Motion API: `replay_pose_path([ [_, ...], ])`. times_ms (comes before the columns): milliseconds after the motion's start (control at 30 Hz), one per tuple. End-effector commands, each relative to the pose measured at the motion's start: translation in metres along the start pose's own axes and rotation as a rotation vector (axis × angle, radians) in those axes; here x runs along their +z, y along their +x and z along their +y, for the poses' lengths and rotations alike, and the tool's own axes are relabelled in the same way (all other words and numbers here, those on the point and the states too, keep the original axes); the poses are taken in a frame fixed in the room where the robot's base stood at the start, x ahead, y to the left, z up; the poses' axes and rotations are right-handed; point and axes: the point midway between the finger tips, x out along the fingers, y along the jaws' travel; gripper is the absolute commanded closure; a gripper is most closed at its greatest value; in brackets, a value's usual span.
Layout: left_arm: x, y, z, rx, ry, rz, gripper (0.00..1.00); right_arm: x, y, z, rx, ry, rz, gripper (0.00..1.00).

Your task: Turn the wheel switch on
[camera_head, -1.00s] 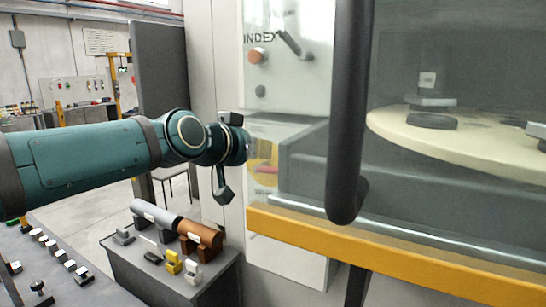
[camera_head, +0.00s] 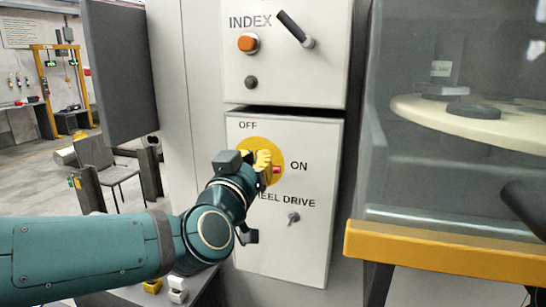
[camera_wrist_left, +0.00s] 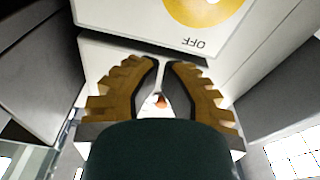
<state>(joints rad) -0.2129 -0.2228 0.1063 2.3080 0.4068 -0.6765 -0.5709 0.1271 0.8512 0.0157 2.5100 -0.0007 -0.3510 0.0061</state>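The wheel switch, a round yellow dial (camera_head: 279,151), is on a white panel, with OFF above it and ON to its right. A small red part (camera_head: 276,170) shows at the dial's right side, near ON. My left gripper (camera_head: 263,157) is in front of the dial and hides its left and middle parts, so I cannot tell how the knob is turned. In the left wrist view the yellow dial (camera_wrist_left: 205,10) and OFF lie beyond the ribbed tan fingers (camera_wrist_left: 161,62). Their tips are almost together, with nothing seen between them. My right gripper is not in view.
An upper panel (camera_head: 288,75) carries an orange button (camera_head: 248,43), a black button and an INDEX lever (camera_head: 296,30). A small key-like switch (camera_head: 293,218) sits below the dial. The yellow rail (camera_head: 440,250) and glass enclosure are at right. A dark shape (camera_head: 528,207) juts in there.

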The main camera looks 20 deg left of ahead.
Motion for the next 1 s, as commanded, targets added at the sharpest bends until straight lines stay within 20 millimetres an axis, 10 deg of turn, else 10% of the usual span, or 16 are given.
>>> replay_pose_path([
  [667, 0.001, 0.099, -0.001, -0.003, 0.000, 0.001, 1.00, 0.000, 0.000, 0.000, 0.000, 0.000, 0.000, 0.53],
  [1000, 0.035, 0.087, -0.001, -0.003, 0.000, 0.001, 1.00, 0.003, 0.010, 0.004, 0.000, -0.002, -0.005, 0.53],
])
